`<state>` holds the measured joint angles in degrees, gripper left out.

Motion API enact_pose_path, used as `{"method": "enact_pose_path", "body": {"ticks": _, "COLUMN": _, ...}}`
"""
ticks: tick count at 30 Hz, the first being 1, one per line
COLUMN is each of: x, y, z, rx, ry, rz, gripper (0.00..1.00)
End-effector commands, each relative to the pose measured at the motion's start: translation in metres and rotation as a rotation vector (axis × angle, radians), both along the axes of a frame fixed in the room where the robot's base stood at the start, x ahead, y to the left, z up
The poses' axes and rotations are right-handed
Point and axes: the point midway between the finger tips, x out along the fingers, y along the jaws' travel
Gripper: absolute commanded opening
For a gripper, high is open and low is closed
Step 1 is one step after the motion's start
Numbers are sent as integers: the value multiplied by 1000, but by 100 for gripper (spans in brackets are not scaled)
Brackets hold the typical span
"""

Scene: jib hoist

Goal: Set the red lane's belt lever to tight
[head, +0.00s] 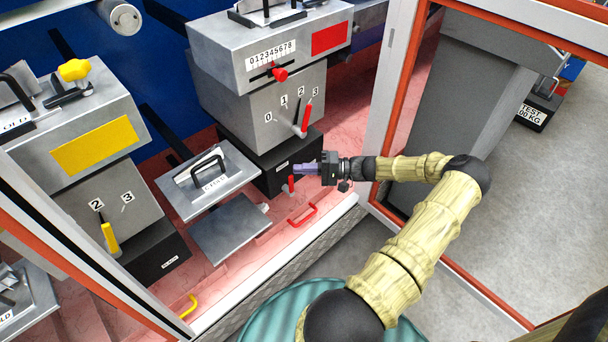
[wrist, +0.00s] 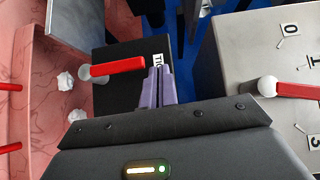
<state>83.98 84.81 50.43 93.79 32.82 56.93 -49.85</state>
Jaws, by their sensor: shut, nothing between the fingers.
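The red lane's machine (head: 257,105) stands on a black base box (head: 268,176). A small red lever (head: 291,184) sits at the front of this box. In the wrist view the red lever (wrist: 118,68) points from its round grey pivot (wrist: 93,77) toward the fingers. A white label (wrist: 158,60) on the black box, partly hidden by the fingers, begins with "TI". My gripper (head: 297,169) is shut and empty, just above and beside the lever. Its purple fingertips (wrist: 157,72) look close to the lever's end; I cannot tell whether they touch.
A larger red lever (head: 305,118) stands by the numbers 0 to 3 on the machine's front. A red handle (head: 303,215) lies in front on the pink floor. A white frame post (head: 388,90) rises to the right. Grey plates (head: 230,228) are left.

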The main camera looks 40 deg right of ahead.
Motion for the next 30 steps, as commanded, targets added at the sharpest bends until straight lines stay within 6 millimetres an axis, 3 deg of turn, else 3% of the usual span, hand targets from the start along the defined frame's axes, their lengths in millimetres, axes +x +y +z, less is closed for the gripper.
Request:
{"method": "enact_pose_path", "body": {"ticks": 3, "x": -1, "y": -2, "z": 27, "rx": -2, "ry": -1, "rz": -3, "gripper": 0}}
{"method": "enact_pose_path", "body": {"ticks": 9, "x": -1, "y": -3, "z": 49, "rx": -2, "ry": 1, "rz": -6, "gripper": 0}}
{"method": "enact_pose_path", "body": {"ticks": 30, "x": 1, "y": -1, "z": 50, "rx": -1, "ry": 2, "rz": -2, "gripper": 0}}
